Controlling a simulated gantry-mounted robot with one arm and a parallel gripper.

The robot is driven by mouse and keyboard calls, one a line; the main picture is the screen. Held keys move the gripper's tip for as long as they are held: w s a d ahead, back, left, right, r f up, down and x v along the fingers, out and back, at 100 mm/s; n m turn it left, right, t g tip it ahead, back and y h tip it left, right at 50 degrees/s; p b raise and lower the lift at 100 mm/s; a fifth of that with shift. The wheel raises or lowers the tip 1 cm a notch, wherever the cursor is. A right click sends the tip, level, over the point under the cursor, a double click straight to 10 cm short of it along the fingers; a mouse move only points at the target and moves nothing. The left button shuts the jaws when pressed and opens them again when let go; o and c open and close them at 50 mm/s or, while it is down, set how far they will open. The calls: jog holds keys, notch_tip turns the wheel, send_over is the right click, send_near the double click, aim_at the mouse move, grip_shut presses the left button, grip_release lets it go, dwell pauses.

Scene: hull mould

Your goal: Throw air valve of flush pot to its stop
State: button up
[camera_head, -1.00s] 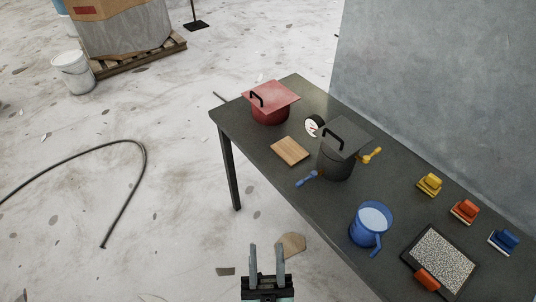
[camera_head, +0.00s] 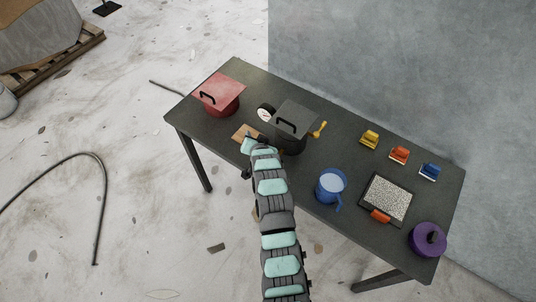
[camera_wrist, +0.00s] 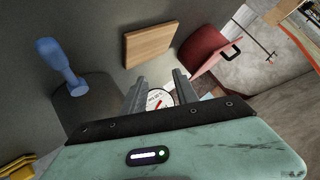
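The dark grey lidded pot (camera_head: 291,128) stands on the table, a round white dial gauge (camera_head: 265,113) at its left. A yellow lever (camera_head: 319,129) sticks out on its right side. A blue lever (camera_wrist: 61,66) shows in the wrist view beside the grey pot (camera_wrist: 98,105), left of my fingers; my arm hides it in the head view. Which lever is the air valve, I cannot tell. My gripper (camera_wrist: 159,76) is open and empty, its fingers apart with the gauge (camera_wrist: 159,97) seen between them. In the head view my gripper is over the table's front edge, near the pot.
A wooden board (camera_wrist: 150,45) lies between the grey pot and a red lidded pot (camera_head: 220,96). To the right on the table (camera_head: 356,215) are a blue jug (camera_head: 329,187), a tray of granules (camera_head: 387,198), several coloured brushes and a purple pot (camera_head: 427,240).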

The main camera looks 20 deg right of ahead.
jog(key=s+d+r+m+g+y+p, duration=0.25)
jog(key=s+r+g+p, duration=0.55)
jog(key=s, duration=0.4)
jog(key=shift+m+g+y, duration=0.25)
jog(key=shift+g+y, duration=0.1)
jog(key=shift+g, duration=0.25)
jog(key=f, duration=0.3)
jog(key=w+a+f, duration=0.1)
jog(key=f, duration=0.3)
jog(key=w+f, duration=0.1)
jog(key=f, duration=0.3)
jog(key=shift+a, duration=0.2)
jog(key=shift+c, duration=0.4)
grip_shut()
